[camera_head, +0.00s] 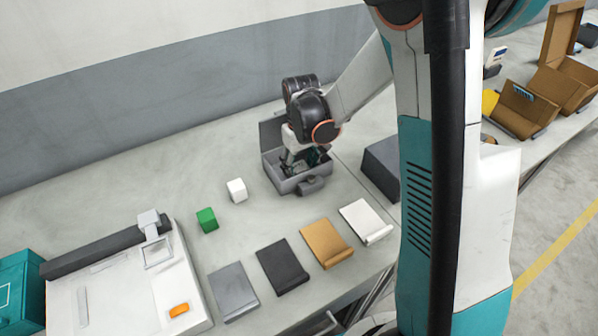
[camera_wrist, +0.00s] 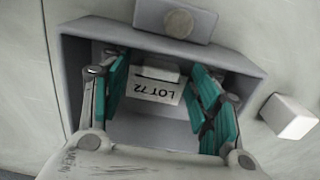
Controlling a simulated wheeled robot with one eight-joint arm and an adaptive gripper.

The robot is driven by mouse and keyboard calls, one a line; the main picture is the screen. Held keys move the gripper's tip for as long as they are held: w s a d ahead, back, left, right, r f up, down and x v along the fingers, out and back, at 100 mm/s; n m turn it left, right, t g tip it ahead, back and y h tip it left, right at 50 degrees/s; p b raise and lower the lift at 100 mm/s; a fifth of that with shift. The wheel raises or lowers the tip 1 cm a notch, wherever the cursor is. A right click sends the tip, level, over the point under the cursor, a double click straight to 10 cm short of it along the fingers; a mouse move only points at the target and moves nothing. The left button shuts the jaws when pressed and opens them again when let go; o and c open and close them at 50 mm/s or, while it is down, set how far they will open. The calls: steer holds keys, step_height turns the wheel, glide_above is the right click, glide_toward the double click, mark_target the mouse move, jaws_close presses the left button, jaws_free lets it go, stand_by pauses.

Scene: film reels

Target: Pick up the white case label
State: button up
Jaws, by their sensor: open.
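The white case label (camera_wrist: 155,90), printed LOT 72, shows in the wrist view inside a small grey case (camera_wrist: 80,65). Its text appears upside down there. The same case stands with its lid up on the table in the head view (camera_head: 283,184), where the label is hidden by my wrist and the case walls. My gripper (camera_wrist: 162,93) reaches into the case, open. One teal-padded finger is left of the label and the other right of it, with gaps between the pads and the label. My gripper (camera_head: 304,160) is partly hidden in the head view.
A white cube (camera_head: 237,190) and a green cube (camera_head: 207,220) lie left of the case. A dark grey block (camera_head: 383,165) stands to its right. Several folded panels, including a tan one (camera_head: 326,243), line the front. A white machine (camera_head: 120,300) is at left.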

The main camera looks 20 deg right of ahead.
steer(key=c, duration=0.9)
